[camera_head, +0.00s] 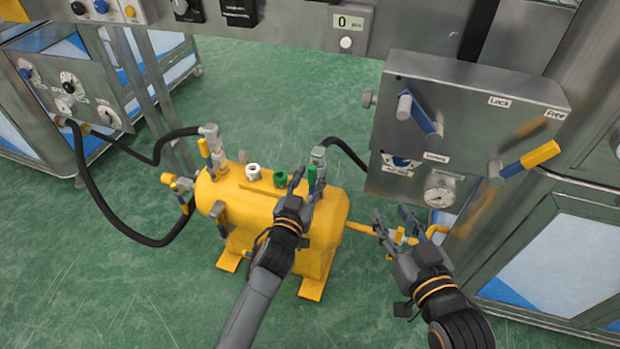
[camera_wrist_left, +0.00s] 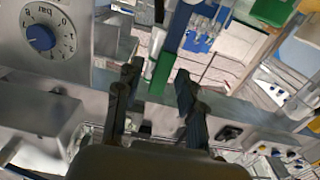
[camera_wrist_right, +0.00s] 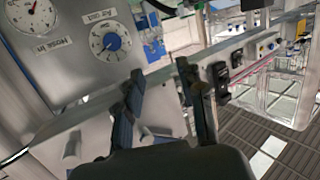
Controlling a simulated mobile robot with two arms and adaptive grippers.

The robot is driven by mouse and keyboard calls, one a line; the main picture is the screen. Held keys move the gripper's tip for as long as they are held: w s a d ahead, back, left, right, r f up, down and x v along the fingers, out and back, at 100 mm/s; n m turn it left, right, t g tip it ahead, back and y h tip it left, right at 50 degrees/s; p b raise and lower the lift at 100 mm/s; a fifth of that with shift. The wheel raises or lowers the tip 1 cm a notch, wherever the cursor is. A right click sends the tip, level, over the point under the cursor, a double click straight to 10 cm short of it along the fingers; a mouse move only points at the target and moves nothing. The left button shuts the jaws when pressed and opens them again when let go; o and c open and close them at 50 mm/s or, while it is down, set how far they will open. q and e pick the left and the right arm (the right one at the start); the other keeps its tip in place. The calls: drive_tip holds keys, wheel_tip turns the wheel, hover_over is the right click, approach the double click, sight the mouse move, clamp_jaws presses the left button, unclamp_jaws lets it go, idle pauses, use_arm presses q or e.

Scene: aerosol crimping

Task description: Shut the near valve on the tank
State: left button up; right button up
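The yellow tank (camera_head: 325,235) stands on the floor in the head view. Along its top are a white cap (camera_head: 253,171), a green cap (camera_head: 280,178) and a green valve handle (camera_head: 312,174). A blue-and-yellow valve handle (camera_head: 205,152) stands at its left end. My left gripper (camera_head: 307,179) is over the tank's right part, fingers open around or just short of the green handle; contact cannot be told. The left wrist view shows a green bar (camera_wrist_left: 161,72) between the spread fingertips. My right gripper (camera_head: 391,213) is open and empty, right of the tank by a yellow pipe (camera_head: 358,228).
A steel panel box (camera_head: 470,95) with blue and yellow levers and a gauge (camera_head: 440,190) stands at the right. Black hoses (camera_head: 110,225) run from the left cabinet (camera_head: 65,85) to the tank. The green floor in front is clear.

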use_arm(q)
drive_tip(key=shift+c, duration=0.2)
clamp_jaws()
